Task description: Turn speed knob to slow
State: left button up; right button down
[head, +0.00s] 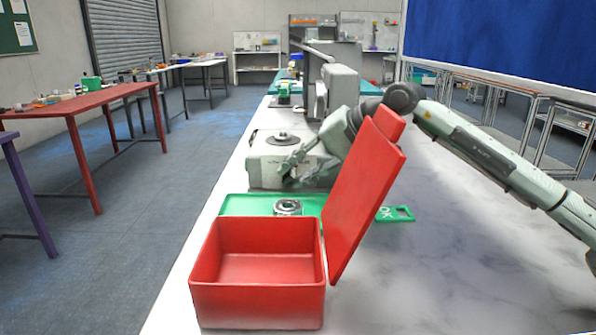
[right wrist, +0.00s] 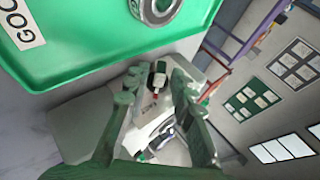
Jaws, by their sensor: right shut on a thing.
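The grey machine (head: 265,170) with a round plate (head: 282,139) on top stands on the bench behind the red box. My right gripper (head: 288,174) reaches in from the right and has its fingers at the machine's front face. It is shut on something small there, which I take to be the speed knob. The knob is hidden behind the fingers in the head view, and its setting cannot be read. In the right wrist view the two fingers of my right gripper (right wrist: 155,92) stand in front of the grey machine body. My left gripper is not in view.
An open red box (head: 257,310) stands in front, its raised lid (head: 365,195) partly covering my right arm. A green tray (head: 235,207) with a metal ring (head: 288,207) lies between box and machine. The bench's right side is clear.

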jog(key=shift+a+r+h, duration=0.2)
jog(key=shift+r+h, duration=0.05)
jog(key=shift+h, duration=0.55)
jog(key=shift+n+h, duration=0.3)
jog(key=shift+a+r+h, duration=0.1)
jog(key=shift+a+h, duration=0.05)
jog(key=shift+h, duration=0.25)
jog(key=shift+a+r+n+h, duration=0.1)
jog(key=shift+a+n+h, duration=0.05)
jog(key=shift+h, duration=0.45)
jog(key=shift+a+n+h, duration=0.1)
jog(key=shift+n+h, duration=0.05)
jog(key=shift+h, duration=0.45)
jog(key=shift+g+h, duration=0.3)
jog(key=shift+h, duration=0.1)
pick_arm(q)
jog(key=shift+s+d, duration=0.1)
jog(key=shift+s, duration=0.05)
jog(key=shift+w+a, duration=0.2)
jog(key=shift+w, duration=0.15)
